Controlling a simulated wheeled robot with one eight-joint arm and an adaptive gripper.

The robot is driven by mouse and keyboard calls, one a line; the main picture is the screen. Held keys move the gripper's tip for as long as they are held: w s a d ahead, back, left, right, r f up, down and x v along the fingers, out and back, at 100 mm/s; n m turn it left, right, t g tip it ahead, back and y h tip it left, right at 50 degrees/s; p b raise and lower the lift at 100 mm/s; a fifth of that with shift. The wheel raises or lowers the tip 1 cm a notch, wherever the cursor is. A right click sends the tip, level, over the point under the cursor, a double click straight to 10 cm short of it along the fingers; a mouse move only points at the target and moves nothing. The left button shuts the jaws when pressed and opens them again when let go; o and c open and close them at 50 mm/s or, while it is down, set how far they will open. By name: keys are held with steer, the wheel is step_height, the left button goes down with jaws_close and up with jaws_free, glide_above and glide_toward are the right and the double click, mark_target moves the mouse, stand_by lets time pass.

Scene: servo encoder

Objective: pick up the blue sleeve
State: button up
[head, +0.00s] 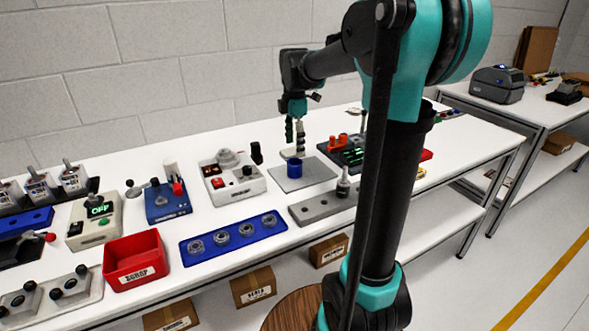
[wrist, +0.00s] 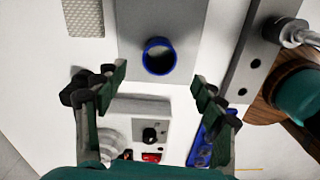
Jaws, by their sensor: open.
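The blue sleeve (head: 295,168) stands upright on a grey square plate (head: 318,172) on the white table. In the wrist view the sleeve (wrist: 148,58) shows as a blue ring with a dark hollow, seen from above. My gripper (head: 295,135) is above the table, behind and above the sleeve in the head view. In the wrist view my gripper (wrist: 158,84) is open with nothing between its fingers. The sleeve lies ahead of the fingertips, roughly centred between them, and apart from both.
A control box with a red button (head: 232,182) stands left of the plate. A grey block with holes (head: 310,210) is in front, beside a blue tray of metal rings (head: 235,238). A red scrap bin (head: 135,262) is at left.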

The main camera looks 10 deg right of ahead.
mark_target(295, 168)
steer(key=shift+f, duration=4.25)
steer(key=c, duration=1)
steer(key=shift+o, duration=0.2)
